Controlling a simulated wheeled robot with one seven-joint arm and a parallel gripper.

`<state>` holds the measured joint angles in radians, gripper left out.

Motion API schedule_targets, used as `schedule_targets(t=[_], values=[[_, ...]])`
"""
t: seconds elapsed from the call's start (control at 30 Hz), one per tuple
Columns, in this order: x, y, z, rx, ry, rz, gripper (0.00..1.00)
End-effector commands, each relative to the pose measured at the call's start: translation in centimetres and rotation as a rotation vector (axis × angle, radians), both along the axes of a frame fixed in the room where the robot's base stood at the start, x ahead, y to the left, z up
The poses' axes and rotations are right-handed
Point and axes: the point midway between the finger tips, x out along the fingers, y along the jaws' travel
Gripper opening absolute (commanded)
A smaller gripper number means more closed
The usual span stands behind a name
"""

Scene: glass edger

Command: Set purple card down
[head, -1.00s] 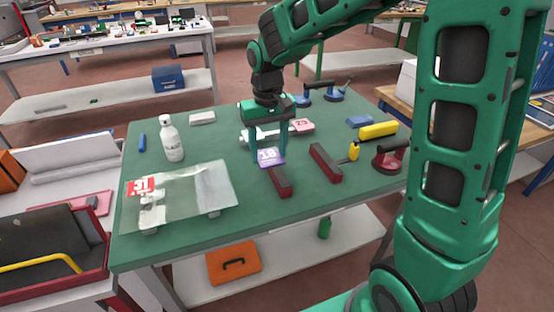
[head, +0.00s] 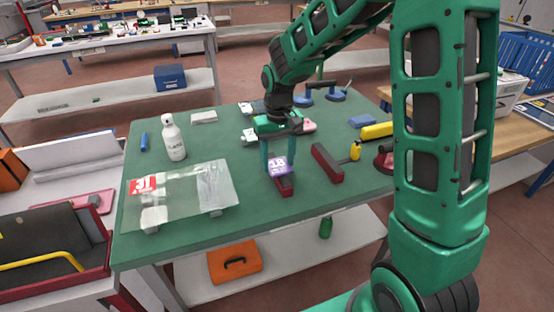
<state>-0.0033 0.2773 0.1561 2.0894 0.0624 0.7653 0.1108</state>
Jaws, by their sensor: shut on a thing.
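The purple card (head: 278,166) carries a white number and shows below my gripper in the head view. My gripper (head: 279,160) points down with its green fingers shut on the card. The card is over the far end of a dark red bar (head: 285,187) on the green table (head: 250,213). I cannot tell whether the card touches the bar.
A second dark red bar (head: 326,161) and a yellow bottle (head: 355,150) stand to the right. A glass sheet (head: 187,200) with a red label lies at the left. A white bottle (head: 173,138) stands behind it. Green tabletop is bare between the glass and the card.

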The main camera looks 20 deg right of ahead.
Motion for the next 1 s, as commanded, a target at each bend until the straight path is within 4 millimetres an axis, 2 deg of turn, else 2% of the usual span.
schedule_targets(t=[0.07, 0.1, 0.17, 0.57, 0.73, 1.0], values=[[0.0, 0.0, -0.2, 0.000, 0.001, 0.000, 0.33], [0.0, 0.0, -0.2, 0.000, 0.000, 0.000, 0.58], [0.0, 0.0, -0.2, 0.000, 0.000, 0.000, 0.72], [0.1, 0.1, 0.4, 0.000, -0.002, 0.000, 0.72], [0.1, 0.1, 2.8, 0.000, -0.005, 0.001, 0.72], [0.1, 0.1, 8.3, 0.000, -0.004, 0.001, 0.72]])
